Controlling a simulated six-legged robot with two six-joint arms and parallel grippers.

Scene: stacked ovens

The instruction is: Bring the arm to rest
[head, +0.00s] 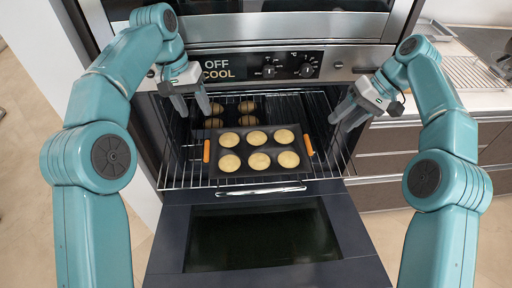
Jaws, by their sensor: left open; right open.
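My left gripper (189,104) is open and empty at the upper left of the lower oven's opening. My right gripper (347,112) is open and empty at the upper right of the opening. Both arms are teal and bend inward from the sides. Between and below the grippers, a dark muffin tray (258,176) with orange handles holds several pale round cakes. It sits on a wire rack (183,172) in the oven. Neither gripper touches the tray.
The lower oven door (262,273) is folded down in front. The panel display (218,69) reads "OFF COOL" beside two knobs (287,71). Another oven is above. A counter (484,100) with a wire rack (470,72) is at the right. Floor shows at the left.

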